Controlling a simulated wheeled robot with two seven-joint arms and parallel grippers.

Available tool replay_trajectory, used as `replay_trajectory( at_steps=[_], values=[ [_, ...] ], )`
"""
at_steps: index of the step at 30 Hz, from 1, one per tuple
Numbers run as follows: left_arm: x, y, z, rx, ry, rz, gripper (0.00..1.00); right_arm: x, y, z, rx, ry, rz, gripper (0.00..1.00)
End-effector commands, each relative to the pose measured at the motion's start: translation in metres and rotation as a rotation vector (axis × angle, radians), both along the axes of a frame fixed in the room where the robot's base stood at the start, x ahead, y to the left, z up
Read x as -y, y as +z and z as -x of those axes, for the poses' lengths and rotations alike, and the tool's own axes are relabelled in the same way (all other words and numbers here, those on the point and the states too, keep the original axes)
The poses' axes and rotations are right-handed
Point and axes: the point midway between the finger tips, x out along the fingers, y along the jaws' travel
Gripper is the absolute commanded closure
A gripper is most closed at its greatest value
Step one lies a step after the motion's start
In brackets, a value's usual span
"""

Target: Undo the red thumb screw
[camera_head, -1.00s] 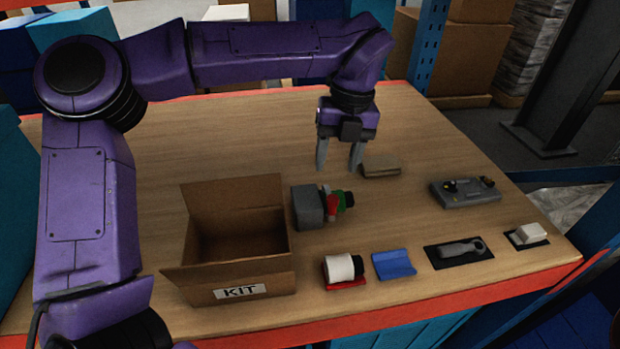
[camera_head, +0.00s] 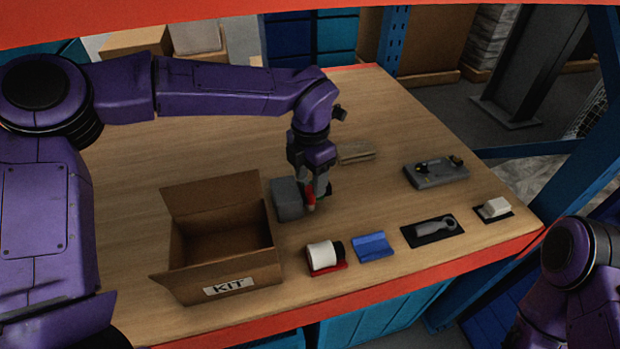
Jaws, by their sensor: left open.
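The red thumb screw (camera_head: 310,201) shows as a small red piece at the right side of the grey block (camera_head: 286,199) on the table. My left gripper (camera_head: 316,195) points down right over it, with its fingers at the red part. The jaws are open, and I cannot tell whether a finger touches the screw. The green and black parts seen beside the red one before are hidden behind the gripper. My right arm shows at the lower right edge, but its gripper is out of view.
An open cardboard KIT box (camera_head: 225,285) stands left of the block. In front lie a white roll on a red holder (camera_head: 325,257), a blue piece (camera_head: 373,246), a grey tool on a black mat (camera_head: 434,229) and a white block (camera_head: 494,207). A grey control box (camera_head: 436,173) sits right.

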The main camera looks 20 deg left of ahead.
Motion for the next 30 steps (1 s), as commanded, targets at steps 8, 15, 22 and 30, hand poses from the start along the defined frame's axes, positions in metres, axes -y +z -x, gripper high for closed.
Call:
replay_trajectory(
  at_steps=[8,15,22,30],
  values=[
    [0.0,-0.022,0.0,0.001,0.001,-0.001,0.46,0.0,0.006,0.0,0.0,0.0,0.0,0.57],
    [0.0,-0.022,0.0,0.001,0.002,0.0,0.69,0.0,0.005,0.0,0.0,0.0,0.0,0.57],
    [0.0,-0.022,0.0,0.001,0.011,0.0,1.0,0.0,0.004,0.0,0.0,0.0,0.0,0.57],
    [0.0,-0.025,-0.001,0.003,0.325,0.001,1.0,0.0,-0.018,0.0,0.0,0.0,0.0,0.57]
  ],
)
